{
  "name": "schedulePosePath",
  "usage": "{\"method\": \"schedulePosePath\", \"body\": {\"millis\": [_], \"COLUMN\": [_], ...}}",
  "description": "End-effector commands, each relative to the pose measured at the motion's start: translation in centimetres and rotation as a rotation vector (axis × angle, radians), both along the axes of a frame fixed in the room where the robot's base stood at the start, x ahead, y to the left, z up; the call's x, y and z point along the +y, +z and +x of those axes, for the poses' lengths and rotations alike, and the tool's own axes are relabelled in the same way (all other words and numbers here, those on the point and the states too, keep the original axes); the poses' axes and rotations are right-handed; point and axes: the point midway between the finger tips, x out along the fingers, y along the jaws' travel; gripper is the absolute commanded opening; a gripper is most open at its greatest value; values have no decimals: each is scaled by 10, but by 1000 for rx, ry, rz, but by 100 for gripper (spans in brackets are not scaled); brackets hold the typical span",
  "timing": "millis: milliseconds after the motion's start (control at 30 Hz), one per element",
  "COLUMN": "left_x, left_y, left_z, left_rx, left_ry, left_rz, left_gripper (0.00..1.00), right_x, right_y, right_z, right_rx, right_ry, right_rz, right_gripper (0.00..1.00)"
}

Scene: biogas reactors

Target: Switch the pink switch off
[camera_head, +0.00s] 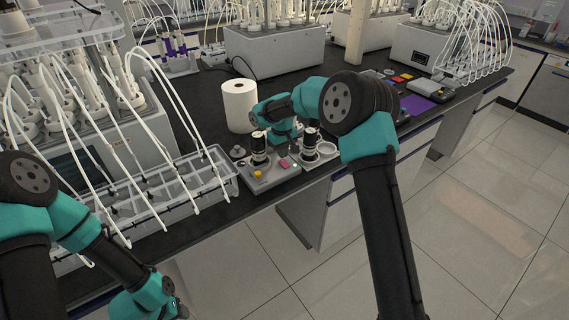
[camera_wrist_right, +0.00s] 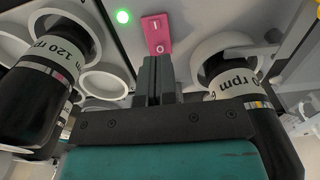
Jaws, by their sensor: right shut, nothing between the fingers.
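The pink switch (camera_wrist_right: 156,36) is on a grey stirrer plate, marked I at its far end and O at the end nearer my gripper. It also shows small in the head view (camera_head: 284,163). A green light (camera_wrist_right: 124,17) glows beside it. My right gripper (camera_wrist_right: 157,62) is shut and empty, its fingertips at the O end of the switch; I cannot tell whether they touch it. In the head view the right wrist is above the plate and the fingertips are hard to make out. My left arm is at the lower left, its fingers out of view.
Dark bottles labelled in rpm, one at the left (camera_wrist_right: 42,95) and one at the right (camera_wrist_right: 250,105), flank the gripper closely. A yellow button (camera_head: 258,174) is on the plate. A white paper roll (camera_head: 238,106) stands behind; a clear tray (camera_head: 225,180) with tubes is left.

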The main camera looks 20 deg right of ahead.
Motion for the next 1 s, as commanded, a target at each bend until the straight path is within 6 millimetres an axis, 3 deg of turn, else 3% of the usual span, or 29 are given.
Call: {"method": "schedulePosePath", "body": {"millis": [1000], "left_x": [0], "left_y": [0], "left_z": [0], "left_rx": [0], "left_ry": [0], "left_rz": [0], "left_gripper": [43], "right_x": [0], "right_y": [-11], "right_z": [0], "right_rx": [1], "right_ry": [0], "right_rz": [0], "right_gripper": [0]}}
